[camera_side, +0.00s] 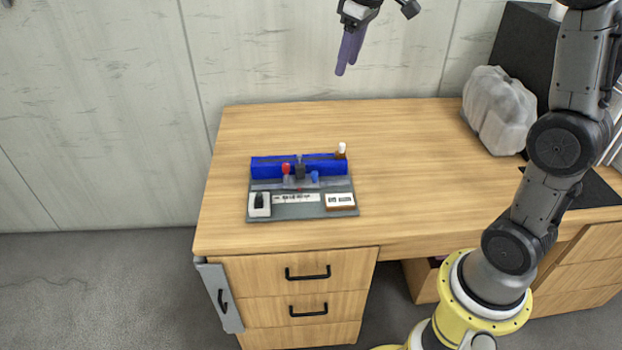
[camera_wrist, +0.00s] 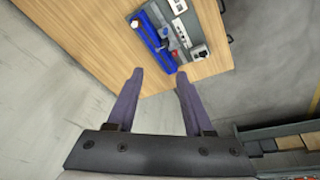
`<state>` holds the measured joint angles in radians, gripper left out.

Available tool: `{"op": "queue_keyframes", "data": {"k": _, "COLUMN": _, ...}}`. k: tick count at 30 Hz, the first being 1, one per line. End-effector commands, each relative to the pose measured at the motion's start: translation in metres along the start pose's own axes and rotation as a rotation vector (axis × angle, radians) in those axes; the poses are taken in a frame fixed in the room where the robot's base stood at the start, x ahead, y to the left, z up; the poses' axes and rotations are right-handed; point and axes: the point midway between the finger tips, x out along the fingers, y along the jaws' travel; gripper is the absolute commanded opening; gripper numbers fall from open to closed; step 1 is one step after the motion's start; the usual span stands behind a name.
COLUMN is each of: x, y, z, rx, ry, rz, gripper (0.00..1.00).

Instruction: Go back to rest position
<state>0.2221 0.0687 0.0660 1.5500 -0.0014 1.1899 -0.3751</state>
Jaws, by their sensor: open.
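My gripper (camera_side: 349,50) hangs high above the back of the desk in the side view, well apart from anything on it. In the wrist view my gripper (camera_wrist: 159,88) shows two purple fingers spread apart with nothing between them. The screw jack station (camera_side: 302,187) sits on the left part of the desk. It has a blue bar, a grey plate with white labels, a red knob and a small blue part. It also shows in the wrist view (camera_wrist: 168,32), beyond the fingertips.
The wooden desk (camera_side: 420,170) has a clear middle. A crumpled grey bag (camera_side: 498,108) stands at the back right beside a black box (camera_side: 527,45). A pale wall (camera_side: 320,45) rises behind the desk. A grey panel (camera_side: 220,296) is at the desk's left front.

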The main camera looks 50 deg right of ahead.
Motion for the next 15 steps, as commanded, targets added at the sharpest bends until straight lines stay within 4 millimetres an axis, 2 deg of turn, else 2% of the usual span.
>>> {"op": "queue_keyframes", "data": {"k": 1, "x": -0.017, "y": -0.015, "z": 0.013, "rx": -0.011, "ry": 0.03, "rz": 0.005, "gripper": 0.52}}
{"op": "queue_keyframes", "data": {"k": 3, "x": -0.033, "y": -0.033, "z": 0.032, "rx": -0.019, "ry": 0.064, "rz": 0.008, "gripper": 0.52}}
{"op": "queue_keyframes", "data": {"k": 7, "x": -0.053, "y": -0.063, "z": 0.073, "rx": -0.022, "ry": 0.128, "rz": 0.01, "gripper": 0.52}}
{"op": "queue_keyframes", "data": {"k": 11, "x": -0.06, "y": -0.089, "z": 0.119, "rx": -0.017, "ry": 0.186, "rz": 0.005, "gripper": 0.52}}
{"op": "queue_keyframes", "data": {"k": 15, "x": -0.05, "y": -0.112, "z": 0.172, "rx": 0.008, "ry": 0.238, "rz": -0.008, "gripper": 0.52}}
